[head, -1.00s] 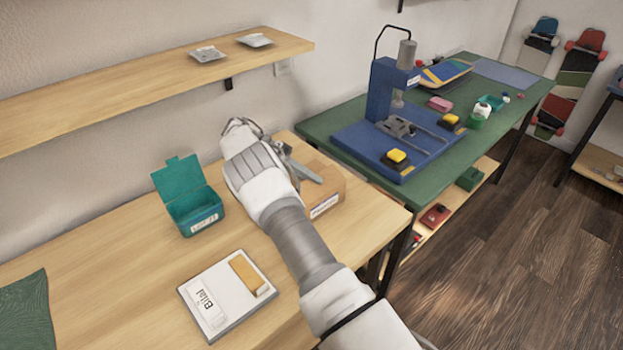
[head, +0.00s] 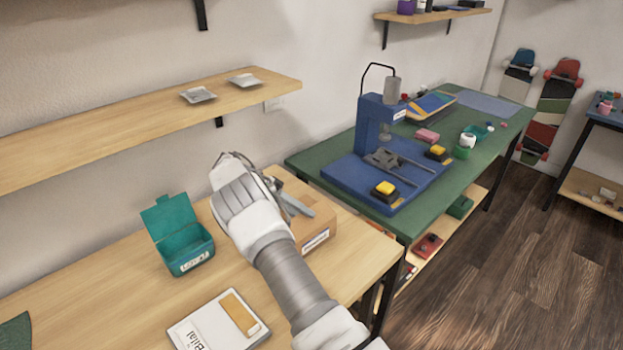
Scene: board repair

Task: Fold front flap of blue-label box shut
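The cardboard box (head: 318,228) stands on the wooden bench, right of my arm. A small label with dark marks shows on its near side; I cannot make out blue on it. My gripper (head: 298,206) is over the left part of the box top, its grey fingers pointing right and down. My wrist and forearm cover the left side of the box. The front flap cannot be made out. Whether the fingers touch the box, and whether they are open or shut, I cannot tell.
An open teal box (head: 184,247) with its lid up stands left of my arm. A white tray (head: 258,334) with an orange-tan block lies near the front. A green table (head: 420,215) with a blue press (head: 372,130) stands right. A wooden shelf (head: 130,118) hangs behind.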

